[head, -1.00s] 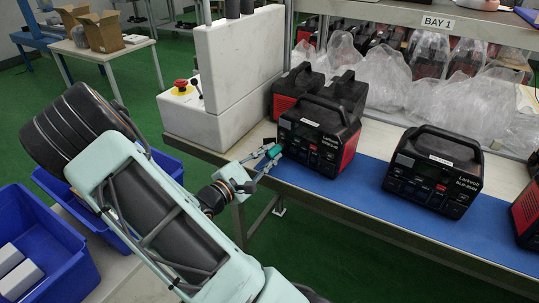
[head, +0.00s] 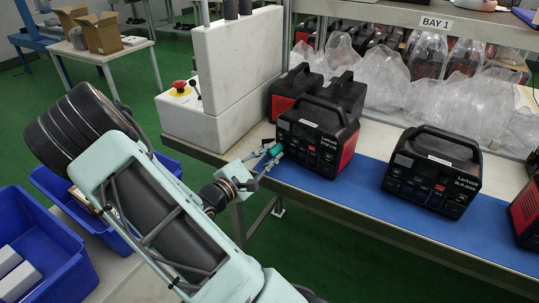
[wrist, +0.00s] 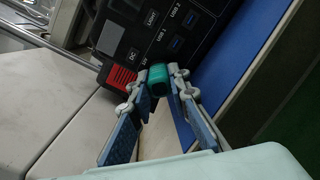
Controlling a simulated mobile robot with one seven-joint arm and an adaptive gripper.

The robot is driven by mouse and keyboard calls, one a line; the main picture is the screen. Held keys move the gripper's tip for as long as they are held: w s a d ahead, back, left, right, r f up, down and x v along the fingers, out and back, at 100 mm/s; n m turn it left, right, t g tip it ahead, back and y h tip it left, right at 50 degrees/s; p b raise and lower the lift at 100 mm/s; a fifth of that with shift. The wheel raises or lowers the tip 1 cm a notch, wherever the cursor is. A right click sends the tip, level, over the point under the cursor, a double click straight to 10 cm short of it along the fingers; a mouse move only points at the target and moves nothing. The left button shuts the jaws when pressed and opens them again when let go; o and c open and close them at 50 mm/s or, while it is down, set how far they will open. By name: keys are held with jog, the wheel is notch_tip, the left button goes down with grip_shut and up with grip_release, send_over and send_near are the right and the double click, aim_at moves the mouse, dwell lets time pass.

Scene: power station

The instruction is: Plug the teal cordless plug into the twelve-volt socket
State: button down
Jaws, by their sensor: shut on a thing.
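The teal plug (wrist: 159,80) is held between the fingertips of my gripper (wrist: 158,84), which is shut on it. In the head view the plug (head: 276,150) is at the left front of a black and red power station (head: 318,135) on the bench. In the wrist view the plug is right at the station's front panel (wrist: 160,38), by a label that seems to read 12V. The twelve-volt socket is hidden behind the plug and fingertips. I cannot tell whether the plug touches the panel or is in the socket.
A second power station (head: 433,172) stands to the right on the blue mat (head: 360,200), and others stand behind. A white block-shaped housing (head: 240,75) with a red button (head: 179,84) is close on the left. Blue bins (head: 40,245) are at the lower left.

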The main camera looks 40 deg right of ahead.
jog(key=shift+d, duration=0.2)
dwell(0.6)
jog(key=c, duration=1.7)
grip_release()
jog(key=shift+c, duration=0.2)
jog(key=shift+a, duration=0.1)
jog(key=v, duration=1.2)
